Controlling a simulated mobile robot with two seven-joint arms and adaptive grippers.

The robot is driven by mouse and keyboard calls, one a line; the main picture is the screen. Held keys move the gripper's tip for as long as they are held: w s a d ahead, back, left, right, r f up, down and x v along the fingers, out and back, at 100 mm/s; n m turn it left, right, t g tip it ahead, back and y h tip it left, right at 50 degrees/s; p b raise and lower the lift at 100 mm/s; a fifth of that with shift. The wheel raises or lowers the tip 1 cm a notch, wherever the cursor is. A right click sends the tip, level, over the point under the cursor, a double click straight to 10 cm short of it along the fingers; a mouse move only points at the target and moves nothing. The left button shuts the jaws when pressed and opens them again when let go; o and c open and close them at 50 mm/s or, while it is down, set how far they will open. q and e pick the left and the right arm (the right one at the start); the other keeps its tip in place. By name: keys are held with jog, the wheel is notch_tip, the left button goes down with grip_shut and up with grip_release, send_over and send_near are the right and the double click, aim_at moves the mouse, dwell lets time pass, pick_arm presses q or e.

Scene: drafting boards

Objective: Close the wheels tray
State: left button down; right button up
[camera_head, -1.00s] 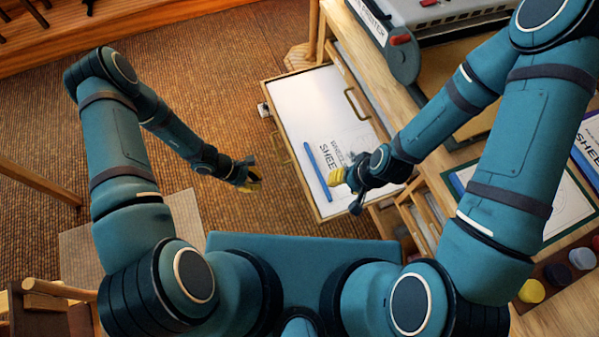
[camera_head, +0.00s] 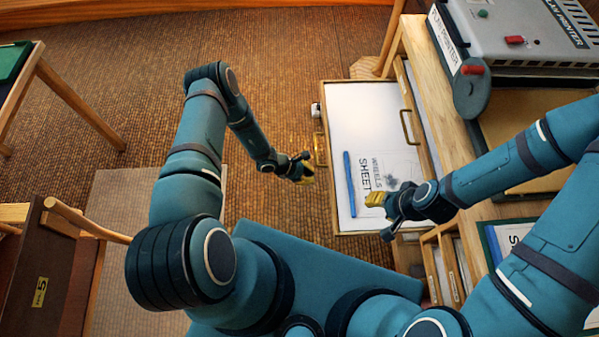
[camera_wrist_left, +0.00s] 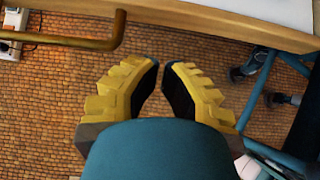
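The wheels tray (camera_head: 345,222) is a shallow wooden drawer, pulled out from the desk. It holds a white sheet lettered "WHEELS SHEET" (camera_head: 395,165) and a blue pencil-like stick (camera_head: 349,184). A brass handle (camera_head: 320,149) is on its left front edge. My left gripper (camera_head: 308,168) is just left of that edge, near the handle. In the left wrist view its yellow fingers (camera_wrist_left: 161,68) are apart with nothing between them. The handle (camera_wrist_left: 75,42) is at upper left there, clear of the fingers. My right gripper (camera_head: 374,199) is over the tray's near part; its finger gap is unclear.
A grey printer (camera_head: 530,35) stands on the desk at upper right. Smaller open wooden compartments (camera_head: 445,265) are below the tray in the picture. A brown chair-like piece (camera_head: 50,270) is at lower left.

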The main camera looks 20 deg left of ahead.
pick_arm(q)
jog(key=d, duration=0.1)
jog(key=w+d, duration=0.1)
jog(key=d, duration=0.2)
jog(key=shift+w+d+f, duration=0.15)
jog(key=shift+w+f, duration=0.15)
jog(key=shift+w, duration=0.1)
pick_arm(e)
jog(key=shift+w+f, duration=0.1)
jog(key=shift+f, duration=0.3)
pick_arm(q)
jog(key=shift+d, duration=0.1)
